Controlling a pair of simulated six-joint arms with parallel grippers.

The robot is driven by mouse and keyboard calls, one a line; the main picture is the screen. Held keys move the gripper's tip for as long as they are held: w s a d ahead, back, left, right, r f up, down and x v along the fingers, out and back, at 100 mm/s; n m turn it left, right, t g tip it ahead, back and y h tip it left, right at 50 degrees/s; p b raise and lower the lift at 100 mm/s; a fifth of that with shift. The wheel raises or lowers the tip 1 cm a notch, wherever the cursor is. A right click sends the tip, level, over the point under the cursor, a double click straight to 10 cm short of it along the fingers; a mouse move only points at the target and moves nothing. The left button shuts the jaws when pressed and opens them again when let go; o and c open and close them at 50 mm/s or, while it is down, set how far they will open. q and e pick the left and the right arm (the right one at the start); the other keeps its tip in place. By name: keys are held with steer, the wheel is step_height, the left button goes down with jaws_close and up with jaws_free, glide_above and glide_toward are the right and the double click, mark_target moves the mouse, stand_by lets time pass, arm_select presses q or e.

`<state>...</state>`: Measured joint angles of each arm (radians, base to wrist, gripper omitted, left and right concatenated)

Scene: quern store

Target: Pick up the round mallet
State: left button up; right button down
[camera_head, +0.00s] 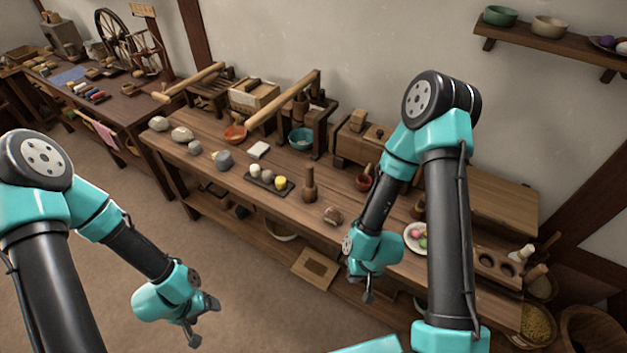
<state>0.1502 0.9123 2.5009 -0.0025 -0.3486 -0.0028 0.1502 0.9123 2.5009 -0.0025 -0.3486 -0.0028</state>
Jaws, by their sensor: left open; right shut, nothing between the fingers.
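The round mallet (309,187) is a turned brown wooden piece with a narrow upright neck. It stands near the front edge of the long wooden workbench (225,125), right of a dark tray. My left gripper (205,323) is open and empty in front of the bench, over the floor, well left of and apart from the mallet. My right gripper (368,296) is shut and empty near the bench's front edge, to the right of the mallet and apart from it. My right arm hides part of the bench's right side.
A dark tray (257,182) holds several small rounded pieces left of the mallet. A brown lump (333,215) lies to its right. A white plate (409,237) with coloured balls is beyond my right forearm. Wooden presses line the back. The floor at the front left is clear.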

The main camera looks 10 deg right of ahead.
steer(key=c, duration=1.8)
jaws_free()
steer(key=shift+c, duration=0.2)
steer(key=o, duration=1.1)
